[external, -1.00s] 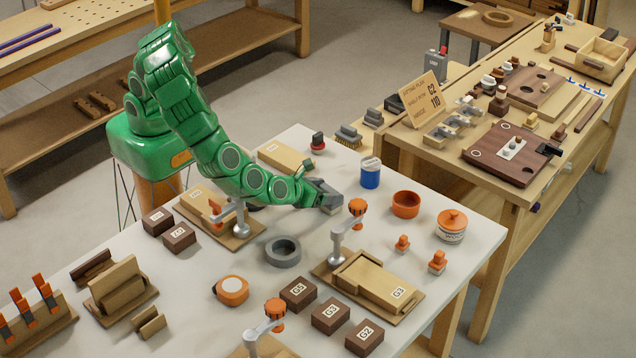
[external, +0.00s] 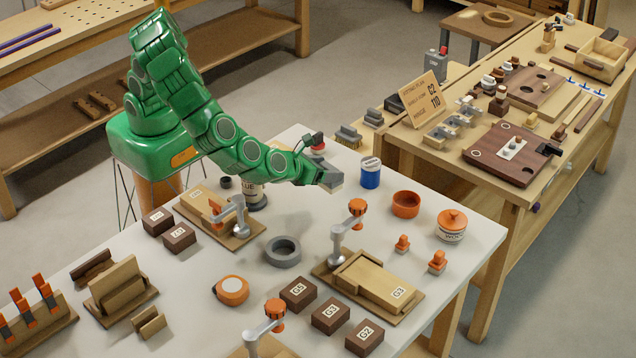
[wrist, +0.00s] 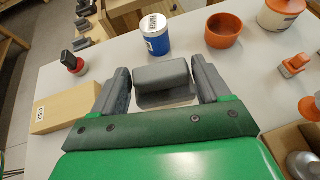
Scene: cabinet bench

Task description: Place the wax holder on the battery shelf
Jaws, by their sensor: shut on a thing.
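My gripper (external: 324,178) is shut on a grey block with a rounded top (wrist: 162,72) and a wider base edge. In the wrist view the block sits between the two grey fingers. In the external view it is held above the white table, left of the blue canister, and its pale underside shows at the gripper's end. No label on it can be read, so I cannot tell for sure that it is the wax holder. I cannot pick out a thing marked as the battery shelf.
A blue canister (external: 370,172), an orange bowl (external: 405,204) and a lidded tub (external: 451,226) stand to the right. A clamp with an orange knob (external: 357,207) stands in front. A wooden bench (external: 480,190) with several items lies beyond.

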